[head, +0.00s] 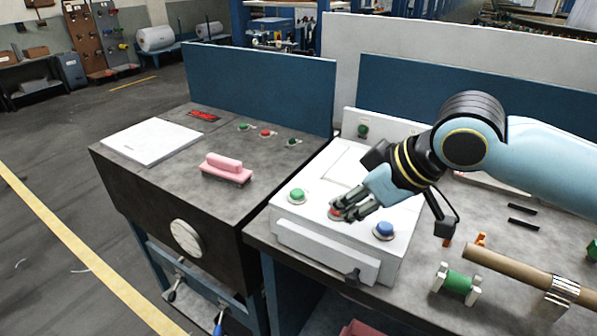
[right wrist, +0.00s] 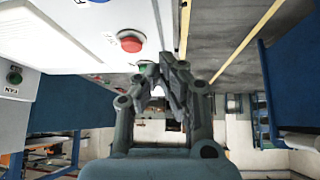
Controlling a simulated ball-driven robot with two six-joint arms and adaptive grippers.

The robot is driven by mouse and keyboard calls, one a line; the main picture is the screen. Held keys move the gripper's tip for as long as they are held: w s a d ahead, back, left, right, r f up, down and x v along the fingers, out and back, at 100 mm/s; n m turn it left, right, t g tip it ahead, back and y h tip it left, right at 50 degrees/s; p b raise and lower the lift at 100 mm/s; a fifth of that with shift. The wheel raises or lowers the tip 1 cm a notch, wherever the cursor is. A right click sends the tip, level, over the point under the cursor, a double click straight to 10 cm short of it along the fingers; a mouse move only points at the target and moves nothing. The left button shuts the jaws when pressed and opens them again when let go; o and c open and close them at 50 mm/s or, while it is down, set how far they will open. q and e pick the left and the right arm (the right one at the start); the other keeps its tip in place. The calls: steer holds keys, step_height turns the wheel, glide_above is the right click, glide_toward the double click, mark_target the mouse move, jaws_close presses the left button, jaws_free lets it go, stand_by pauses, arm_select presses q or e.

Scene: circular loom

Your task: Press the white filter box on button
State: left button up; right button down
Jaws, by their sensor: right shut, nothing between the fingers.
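The white filter box (head: 325,262) stands on the grey bench, with a green button (head: 297,196), a red button (head: 335,213) and a blue button (head: 384,231) on its top. My right gripper (head: 346,211) is shut and empty, with its fingertips over the red button in the head view, partly covering it. In the right wrist view the red button (right wrist: 131,41) shows left of the closed fingers (right wrist: 172,75), with a visible gap. A green button shows partly beside the fingers there. My left gripper is not in view.
A green button marked FAN (right wrist: 14,77) sits on an upright white panel behind the box. The dark cabinet (head: 166,205) to the left carries a pink handled block (head: 226,170) and small buttons. A wooden roller (head: 510,268) and green spool (head: 457,282) lie right of the box.

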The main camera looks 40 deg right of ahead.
steer(key=w+d+r+n+t+y, duration=0.1)
steer(key=w+d+r, duration=0.1)
steer(key=w+r, duration=0.4)
step_height(320, 180, up, 3)
steer(key=shift+d+y+p, duration=0.3)
steer(key=shift+d+y, duration=0.05)
steer(key=shift+y, duration=0.05)
steer(key=shift+w, duration=0.1)
glide_above(301, 191)
steer(key=f, duration=0.6)
steer(key=shift+s+f, duration=0.25)
steer(key=shift+f, duration=0.05)
steer(key=f, duration=0.3)
steer(key=shift+w+a+f, duration=0.1)
steer(key=shift+w+f, duration=0.15)
steer(key=shift+f, duration=0.55)
